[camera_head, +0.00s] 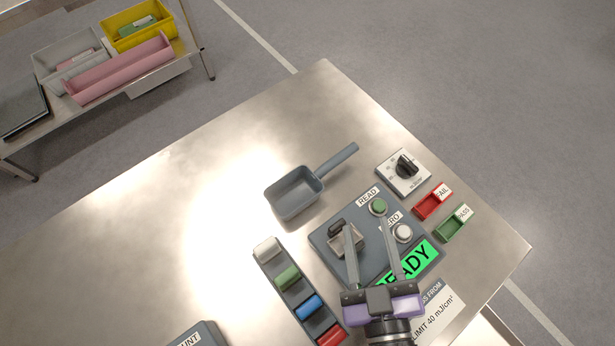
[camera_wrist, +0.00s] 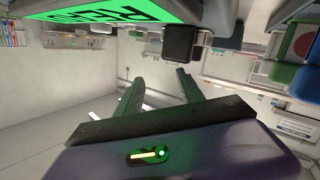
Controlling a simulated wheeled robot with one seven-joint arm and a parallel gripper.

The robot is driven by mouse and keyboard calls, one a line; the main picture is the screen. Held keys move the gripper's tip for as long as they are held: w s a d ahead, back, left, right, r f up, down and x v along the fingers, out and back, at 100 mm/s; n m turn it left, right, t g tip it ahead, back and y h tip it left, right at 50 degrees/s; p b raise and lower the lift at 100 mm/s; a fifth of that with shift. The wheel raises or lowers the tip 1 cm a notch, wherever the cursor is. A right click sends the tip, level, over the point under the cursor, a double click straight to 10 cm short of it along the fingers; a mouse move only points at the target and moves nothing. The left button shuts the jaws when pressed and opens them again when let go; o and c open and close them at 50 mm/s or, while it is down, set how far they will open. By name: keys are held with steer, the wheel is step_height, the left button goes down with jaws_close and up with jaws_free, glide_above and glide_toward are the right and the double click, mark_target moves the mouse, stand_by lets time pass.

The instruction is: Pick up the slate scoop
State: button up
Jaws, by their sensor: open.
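The slate scoop (camera_head: 294,193) lies on the steel table in the head view, its square pan open upward and its handle (camera_head: 337,161) pointing to the upper right. My gripper (camera_head: 369,222) is open, with its two long fingers spread over the grey control panel, to the lower right of the scoop and apart from it. In the wrist view the fingers (camera_wrist: 158,80) also stand apart with nothing between them. I cannot make out the scoop in the wrist view.
The control panel (camera_head: 325,237) has a green and a white button and a lit green display (camera_head: 412,262). A dial box (camera_head: 390,181), a red tray (camera_head: 427,208) and a green tray (camera_head: 449,229) stand right of it. A rack of colored blocks (camera_head: 273,268) stands left. Table left of the scoop is clear.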

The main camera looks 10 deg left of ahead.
mark_target(334, 164)
steer(key=w+a+n, duration=0.1)
steer(key=w+a+r+n, duration=0.1)
steer(key=a, duration=0.1)
steer(key=w+a+r+y+p, duration=0.1)
steer(key=w+a, duration=0.1)
steer(key=shift+a+r+n, duration=0.1)
steer(key=shift+a+n, duration=0.15)
steer(key=shift+n, duration=0.15)
steer(key=w+a+f+n+g+h+p, duration=0.1)
steer(key=w+n+h, duration=0.1)
steer(key=n, duration=0.3)
steer(key=w+a+n+g+h+p, duration=0.1)
steer(key=w+a+n+g+h, duration=0.1)
steer(key=n, duration=0.2)
steer(key=w+a+f+n+g+h+p, duration=0.1)
steer(key=w+n+h, duration=0.1)
steer(key=n, duration=0.3)
steer(key=shift+w+a+f+n+h, duration=0.3)
steer(key=shift+w+a+f+h, duration=0.1)
steer(key=shift+h, duration=0.2)
steer(key=shift+d+f+n+g+h, duration=0.3)
steer(key=shift+d, duration=0.15)
steer(key=x, duration=0.5)
steer(key=p+x, duration=0.1)
steer(key=x, duration=0.1)
steer(key=shift+s+d+f, duration=0.15)
steer(key=shift+d+f, duration=0.1)
steer(key=shift+f, duration=0.25)
jaws_close()
